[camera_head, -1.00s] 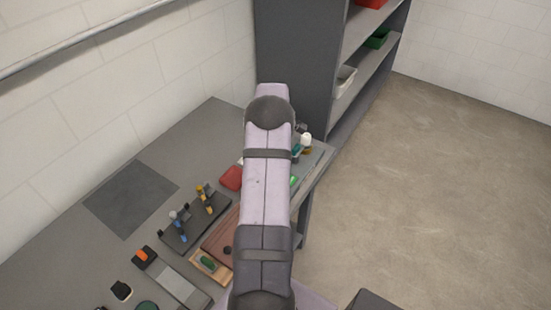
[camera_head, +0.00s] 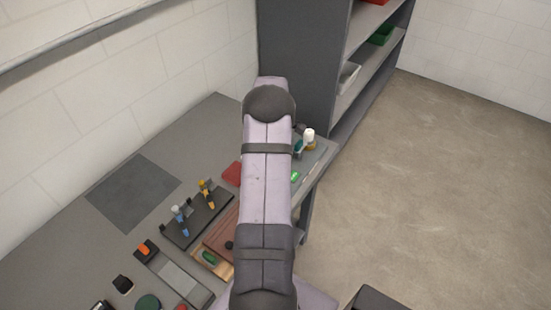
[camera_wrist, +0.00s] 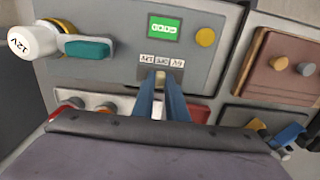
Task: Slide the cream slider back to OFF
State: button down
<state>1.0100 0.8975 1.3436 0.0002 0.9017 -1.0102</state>
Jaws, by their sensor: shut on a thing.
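In the wrist view, my gripper (camera_wrist: 160,90) has two blue fingers reaching up to a grey panel (camera_wrist: 122,72). They are shut on a small cream slider (camera_wrist: 159,78), of which only a sliver shows between the fingers. A row of white labels (camera_wrist: 162,61) sits just above the fingertips, too small to read surely. A lit green display (camera_wrist: 165,28) is above them. The slot and most of the slider are hidden by my fingers. In the head view, my arm covers the gripper and slider, and the green display (camera_head: 295,177) shows at the arm's right edge.
A white knob marked 12V (camera_wrist: 33,41) and a teal block (camera_wrist: 88,50) stand left of the slider. A yellow button (camera_wrist: 205,37) is at its right. A brown panel with knobs (camera_wrist: 262,80) lies farther right. In the head view, a shelf unit (camera_head: 300,65) stands behind the bench.

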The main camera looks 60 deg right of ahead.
jog(key=c, duration=1.8)
grip_release()
jog(key=shift+o, duration=0.2)
jog(key=shift+r+b, duration=1.3)
jog(key=shift+r, duration=2.4)
